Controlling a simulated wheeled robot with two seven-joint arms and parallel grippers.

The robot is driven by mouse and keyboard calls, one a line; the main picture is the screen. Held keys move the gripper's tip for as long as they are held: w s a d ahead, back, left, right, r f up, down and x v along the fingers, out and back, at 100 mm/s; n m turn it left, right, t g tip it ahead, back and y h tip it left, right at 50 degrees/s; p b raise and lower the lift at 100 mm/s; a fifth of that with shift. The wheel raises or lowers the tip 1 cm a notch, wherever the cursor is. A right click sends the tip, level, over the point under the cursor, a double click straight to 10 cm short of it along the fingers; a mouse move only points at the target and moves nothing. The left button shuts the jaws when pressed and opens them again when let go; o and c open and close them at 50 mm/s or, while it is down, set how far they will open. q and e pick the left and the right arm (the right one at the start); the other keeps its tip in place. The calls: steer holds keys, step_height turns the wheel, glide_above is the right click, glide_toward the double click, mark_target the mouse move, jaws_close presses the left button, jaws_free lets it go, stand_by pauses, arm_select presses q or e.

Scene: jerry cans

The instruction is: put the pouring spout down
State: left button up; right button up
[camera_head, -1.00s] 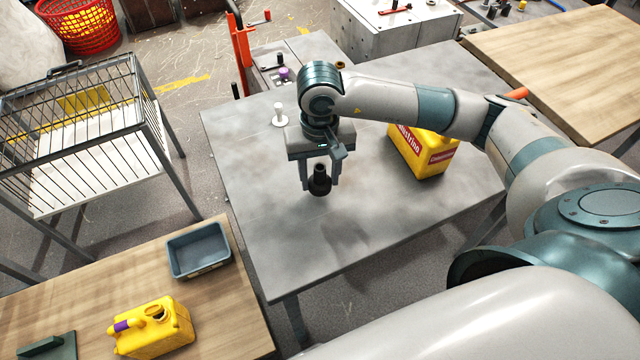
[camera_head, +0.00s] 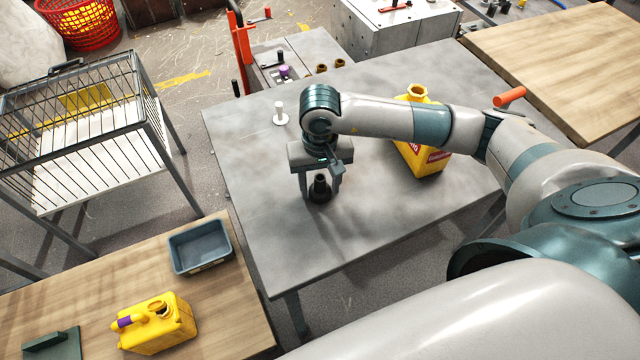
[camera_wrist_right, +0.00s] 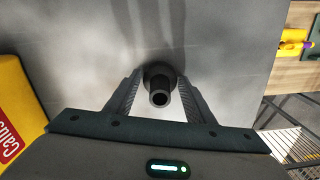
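The black pouring spout (camera_head: 319,189) is upright, wide flange down, at the grey table (camera_head: 262,232) near its left part. My right gripper (camera_head: 320,192) points down with a finger on each side of it. My left gripper is not in view.
A yellow jerry can (camera_head: 420,160) stands right of the gripper, partly behind my arm. A white peg-like piece (camera_head: 280,115) stands at the table's left edge. Another yellow can (camera_head: 160,325) and a grey tray (camera_head: 200,250) are on the wooden table. The grey table's front is clear.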

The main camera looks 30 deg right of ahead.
mark_target(320, 177)
steer(key=shift+o, duration=0.9)
steer(key=shift+r, duration=0.1)
steer(key=shift+r, duration=0.2)
step_height(320, 177, up, 11)
steer(key=b, duration=0.4)
steer(key=shift+r, duration=0.4)
